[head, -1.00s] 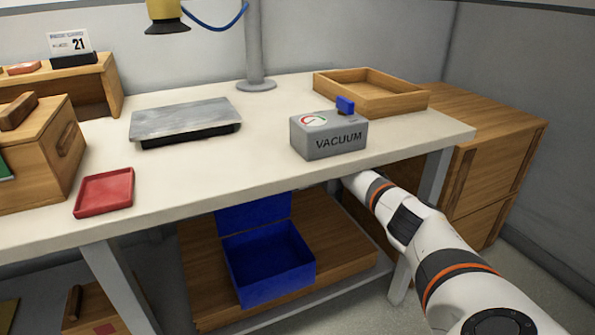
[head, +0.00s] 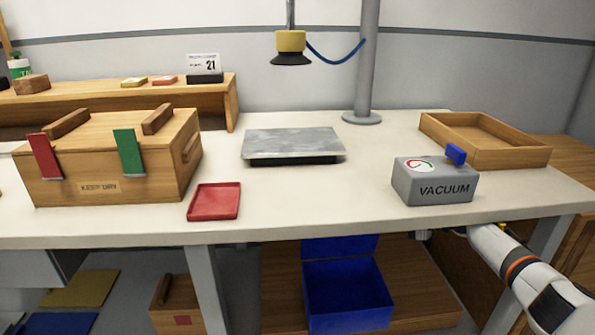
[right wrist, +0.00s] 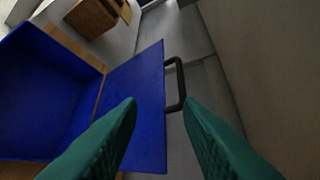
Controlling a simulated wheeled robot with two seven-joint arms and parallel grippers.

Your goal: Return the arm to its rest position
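My right arm (head: 535,280) comes in from the lower right in the head view and reaches under the table's front edge. Its gripper is hidden there or too small to make out. In the right wrist view my right gripper (right wrist: 160,102) has its two green fingers spread apart with nothing held between them. The raised lid (right wrist: 135,110) of a blue box lies just beyond the fingertips, and its dark handle (right wrist: 181,84) shows ahead of the gap. The blue box (head: 345,298) stands open on the lower shelf. My left gripper is not in view.
The table (head: 300,215) is above my right forearm, and its leg (head: 518,310) is close by. A grey vacuum box (head: 435,180), a wooden tray (head: 500,158), a metal plate (head: 292,145), a red tray (head: 214,201) and a wooden chest (head: 100,150) stand on top.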

